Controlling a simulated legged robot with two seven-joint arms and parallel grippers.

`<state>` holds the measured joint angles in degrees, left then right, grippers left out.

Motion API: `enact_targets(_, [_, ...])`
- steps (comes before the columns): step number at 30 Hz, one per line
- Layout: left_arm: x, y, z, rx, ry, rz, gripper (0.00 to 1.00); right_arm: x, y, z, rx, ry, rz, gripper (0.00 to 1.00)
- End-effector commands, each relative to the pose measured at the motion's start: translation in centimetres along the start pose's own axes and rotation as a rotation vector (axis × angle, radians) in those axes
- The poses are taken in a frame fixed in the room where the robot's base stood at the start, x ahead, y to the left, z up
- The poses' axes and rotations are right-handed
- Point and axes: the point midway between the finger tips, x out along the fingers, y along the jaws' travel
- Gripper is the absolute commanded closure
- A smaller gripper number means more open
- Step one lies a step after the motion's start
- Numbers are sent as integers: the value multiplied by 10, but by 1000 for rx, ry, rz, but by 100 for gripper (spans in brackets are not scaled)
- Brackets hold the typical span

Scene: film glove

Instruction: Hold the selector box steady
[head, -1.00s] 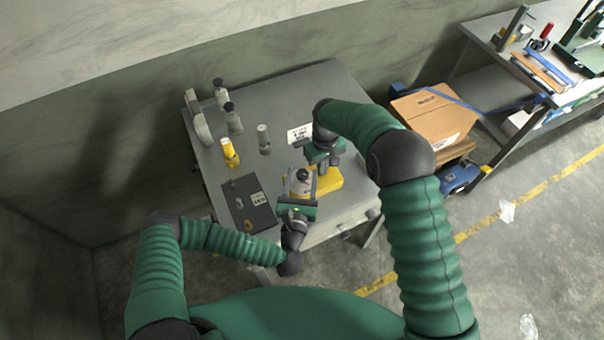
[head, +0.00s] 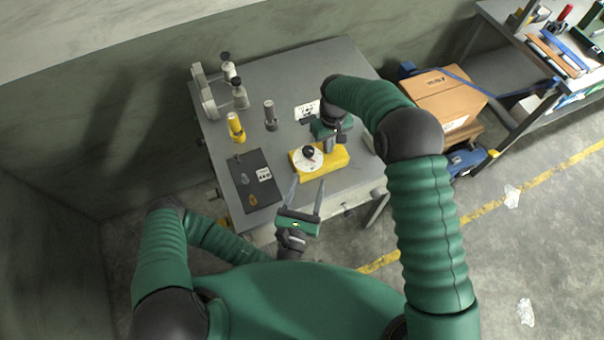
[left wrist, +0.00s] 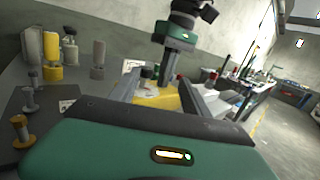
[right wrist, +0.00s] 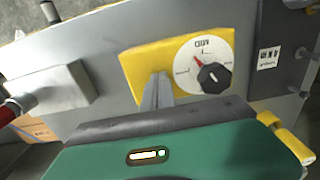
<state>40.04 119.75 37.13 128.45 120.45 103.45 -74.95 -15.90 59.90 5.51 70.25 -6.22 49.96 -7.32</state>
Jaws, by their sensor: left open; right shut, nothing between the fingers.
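The yellow selector box (head: 333,160) lies on the grey table near its front edge. A white dial with a black knob (head: 308,152) is on its top; the right wrist view shows the box (right wrist: 140,62) and the dial reading MID (right wrist: 205,62). My right gripper (head: 328,150) is shut and empty, with its fingertips at the box beside the dial; I cannot tell whether they press on it. My left gripper (head: 308,180) is open and empty, its fingers pointing at the box from the front, apart from it. In the left wrist view the box (left wrist: 155,98) is partly hidden by the fingers.
A dark panel (head: 262,192) with small keys lies left of the box. A yellow cylinder (head: 235,127), a grey cylinder (head: 270,115) and black-topped bottles (head: 240,95) stand behind it. A white label card (head: 306,110) lies behind the box. A cardboard box (head: 440,98) stands right of the table.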

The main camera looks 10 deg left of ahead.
Motion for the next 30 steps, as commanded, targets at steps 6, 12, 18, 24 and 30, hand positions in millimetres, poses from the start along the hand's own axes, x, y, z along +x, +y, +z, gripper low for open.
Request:
enact_targets(6, [-31,-84,73,-54,-352,-545,45,7,-2,5,-1,-16,-4,100])
enact_targets(12, [-142,-143,54,209,-535,-1171,45,7,-2,5,-1,-16,-4,100])
enact_targets(18, [-228,-125,-60,781,-604,-1645,45,7,-2,5,-1,-16,-4,100])
enact_targets(24, [-238,-72,-155,1509,-954,-1861,45,7,-2,5,0,-16,-5,100])
enact_targets(30, [-180,-58,-182,-2139,1588,1559,45,7,-2,5,-1,-16,-5,100])
